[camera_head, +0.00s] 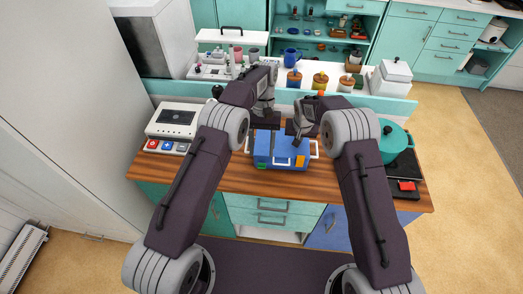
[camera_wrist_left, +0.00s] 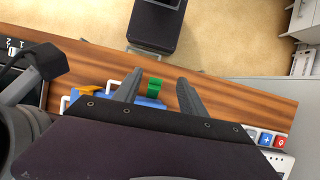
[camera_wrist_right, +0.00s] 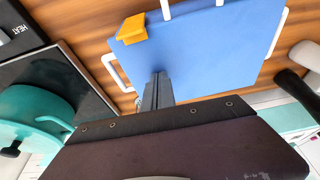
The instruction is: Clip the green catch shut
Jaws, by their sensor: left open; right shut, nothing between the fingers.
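The blue case (camera_head: 281,147) lies on the wooden counter, with white handles at its sides. The green catch (camera_head: 261,166) is at its near edge, left of the orange catch (camera_head: 299,162). In the left wrist view the green catch (camera_wrist_left: 154,86) appears between the open fingers of my left gripper (camera_wrist_left: 160,84), with nothing gripped; I cannot tell whether the catch is latched. My right gripper (camera_wrist_right: 160,76) is shut and empty over the blue lid. The orange catch (camera_wrist_right: 131,28) sits at the lid's edge, apart from its fingertips.
A white panel with coloured buttons (camera_head: 173,123) stands left on the counter. A teal pot (camera_head: 393,138) stands on the dark hob at the right. A raised shelf behind holds jars (camera_head: 320,80) and a blue mug (camera_head: 291,57). Bare wood shows on the counter left of the case.

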